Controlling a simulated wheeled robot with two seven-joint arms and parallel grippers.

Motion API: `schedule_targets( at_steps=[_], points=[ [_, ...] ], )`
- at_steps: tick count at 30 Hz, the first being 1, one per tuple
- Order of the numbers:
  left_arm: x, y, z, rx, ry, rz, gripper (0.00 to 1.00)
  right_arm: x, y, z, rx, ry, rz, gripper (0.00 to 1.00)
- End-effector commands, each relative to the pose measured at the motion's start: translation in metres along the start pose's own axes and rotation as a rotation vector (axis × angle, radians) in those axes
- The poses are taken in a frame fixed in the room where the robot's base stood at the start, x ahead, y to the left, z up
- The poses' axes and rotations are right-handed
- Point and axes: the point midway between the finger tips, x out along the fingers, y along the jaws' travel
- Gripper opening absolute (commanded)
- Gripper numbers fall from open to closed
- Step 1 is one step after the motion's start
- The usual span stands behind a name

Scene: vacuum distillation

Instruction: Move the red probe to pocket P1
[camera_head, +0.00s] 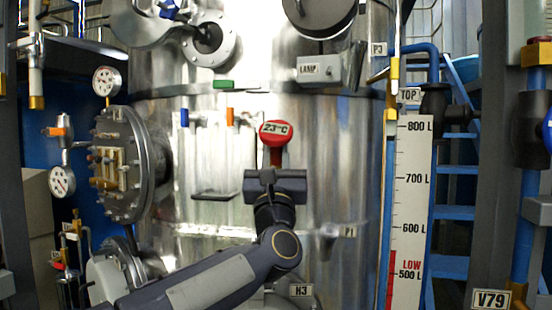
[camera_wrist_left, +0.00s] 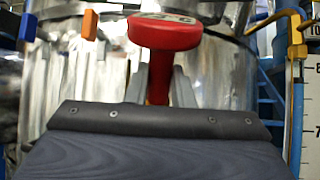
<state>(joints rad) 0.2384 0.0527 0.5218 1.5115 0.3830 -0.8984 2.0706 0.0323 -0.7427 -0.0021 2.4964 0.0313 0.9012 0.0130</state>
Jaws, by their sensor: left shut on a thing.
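The red probe (camera_head: 275,133) has a round red head with a "23°C" display and a red stem. My left gripper (camera_head: 276,166) is shut on the stem, just below the head, in front of the steel vessel. In the left wrist view the red probe (camera_wrist_left: 165,40) stands upright between the two grey fingers of my left gripper (camera_wrist_left: 160,85). The pocket P1 (camera_head: 329,231) is a short stub on the vessel wall, low and right of the gripper, beside its P1 label (camera_head: 349,232). My right gripper is not in view.
Blue (camera_head: 184,117), orange (camera_head: 229,116) and green (camera_head: 222,84) tagged parts are on the vessel (camera_head: 310,150), left of the probe. A level scale (camera_head: 412,210) stands at right. Gauges and a bolted flange (camera_head: 121,165) are at left. The P3 label (camera_head: 378,49) is at upper right.

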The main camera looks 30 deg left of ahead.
Motion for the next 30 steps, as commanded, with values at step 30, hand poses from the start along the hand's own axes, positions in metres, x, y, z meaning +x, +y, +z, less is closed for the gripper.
schedule_targets(
  at_steps=[30],
  points=[
    [0.000,0.000,0.042,-0.002,-0.002,0.000,0.00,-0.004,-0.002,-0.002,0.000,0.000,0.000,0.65]
  ],
)
